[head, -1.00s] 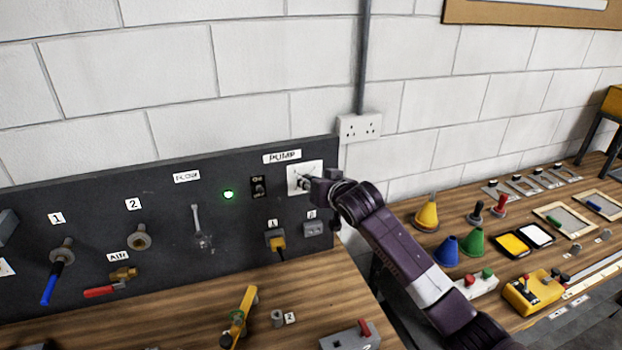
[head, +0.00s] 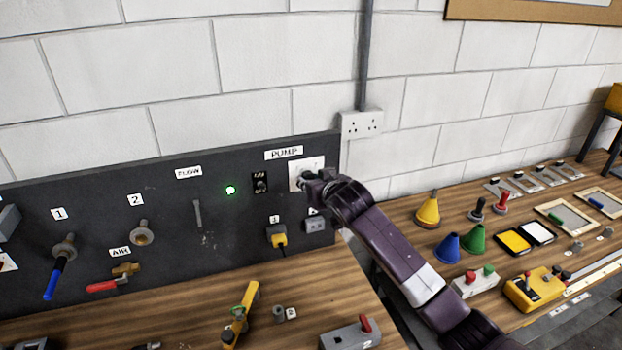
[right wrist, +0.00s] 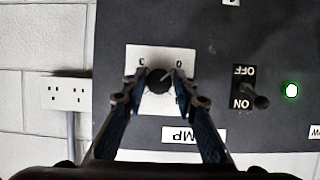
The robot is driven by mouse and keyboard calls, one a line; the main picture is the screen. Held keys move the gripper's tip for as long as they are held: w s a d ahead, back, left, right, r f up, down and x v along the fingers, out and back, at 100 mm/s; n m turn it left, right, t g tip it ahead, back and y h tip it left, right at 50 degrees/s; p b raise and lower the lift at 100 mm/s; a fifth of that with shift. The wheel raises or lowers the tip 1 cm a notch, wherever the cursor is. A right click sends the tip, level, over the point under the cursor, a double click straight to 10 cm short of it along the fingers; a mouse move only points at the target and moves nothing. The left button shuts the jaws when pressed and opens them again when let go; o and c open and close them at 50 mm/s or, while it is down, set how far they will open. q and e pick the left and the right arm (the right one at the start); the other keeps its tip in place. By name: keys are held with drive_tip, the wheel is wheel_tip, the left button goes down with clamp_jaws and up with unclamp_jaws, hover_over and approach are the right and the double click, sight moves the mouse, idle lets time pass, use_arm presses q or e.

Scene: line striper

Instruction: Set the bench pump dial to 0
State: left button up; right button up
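The pump dial (right wrist: 159,81) is a dark round knob on a white plate on the dark panel. A pale line on the knob points to the upper right, towards the 0. My right gripper (right wrist: 160,77) has one fingertip close on each side of the knob; I cannot tell whether they touch it. In the head view this gripper (head: 306,181) covers most of the dial, and the white plate (head: 307,163) shows behind it. My left gripper is not in view.
A toggle switch marked ON and OFF (head: 260,183) and a lit green lamp (head: 230,190) are left of the dial. A wall socket (head: 362,124) is right of the panel. Below are a yellow plug (head: 278,237) and the wooden bench (head: 190,325), with loose parts on it.

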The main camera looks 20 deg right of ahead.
drive_tip(key=o, duration=0.3)
drive_tip(key=shift+r, duration=0.1)
drive_tip(key=shift+r, duration=0.15)
drive_tip(key=v, duration=1.2)
